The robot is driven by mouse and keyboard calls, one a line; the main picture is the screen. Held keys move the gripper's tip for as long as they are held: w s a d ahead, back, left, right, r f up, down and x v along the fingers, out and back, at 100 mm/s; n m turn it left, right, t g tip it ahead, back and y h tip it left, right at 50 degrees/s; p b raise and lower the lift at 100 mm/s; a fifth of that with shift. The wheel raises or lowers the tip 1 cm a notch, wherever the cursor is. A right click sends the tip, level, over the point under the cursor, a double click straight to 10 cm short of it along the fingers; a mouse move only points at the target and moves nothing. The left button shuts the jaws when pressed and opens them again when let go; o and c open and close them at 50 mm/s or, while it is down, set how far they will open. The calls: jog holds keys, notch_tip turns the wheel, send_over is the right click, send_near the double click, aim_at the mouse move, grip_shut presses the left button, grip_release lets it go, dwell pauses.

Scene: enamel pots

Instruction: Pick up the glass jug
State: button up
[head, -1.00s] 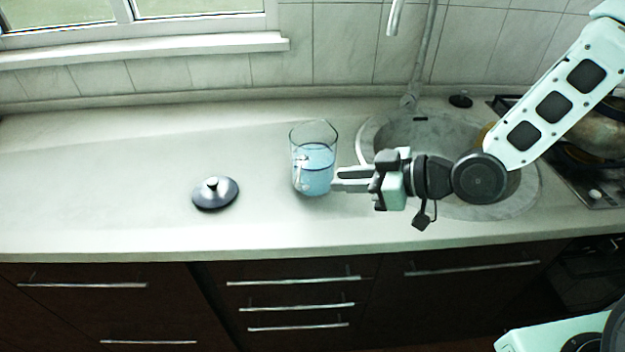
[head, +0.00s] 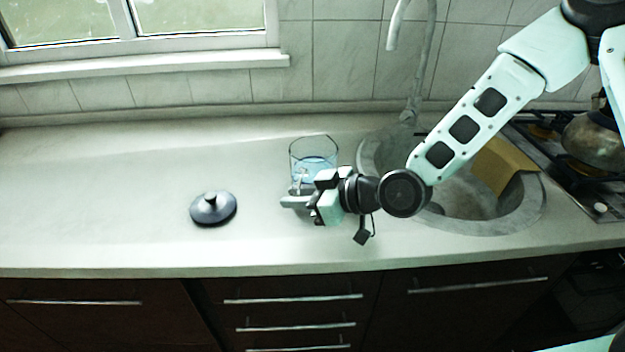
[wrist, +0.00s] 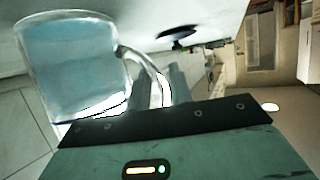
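The glass jug (head: 312,148), partly filled with bluish liquid, stands upright on the counter left of the sink. My gripper (head: 291,202) is at its front side and hides its lower part in the head view. In the wrist view the jug (wrist: 72,65) fills the upper left, and its curved clear handle (wrist: 140,58) reaches toward my fingers (wrist: 160,90). The fingers look apart, with the lower handle between or just beside them. Whether they touch the handle is unclear.
A dark lid with a knob (head: 213,209) lies on the counter (head: 100,190) to the left. The sink (head: 470,205) with its tap (head: 412,90) is right of the jug, with a brownish object (head: 503,165) at it. A metal pot (head: 590,140) stands on the stove.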

jog(key=shift+a, duration=0.1)
grip_shut()
jog(key=shift+r, duration=0.15)
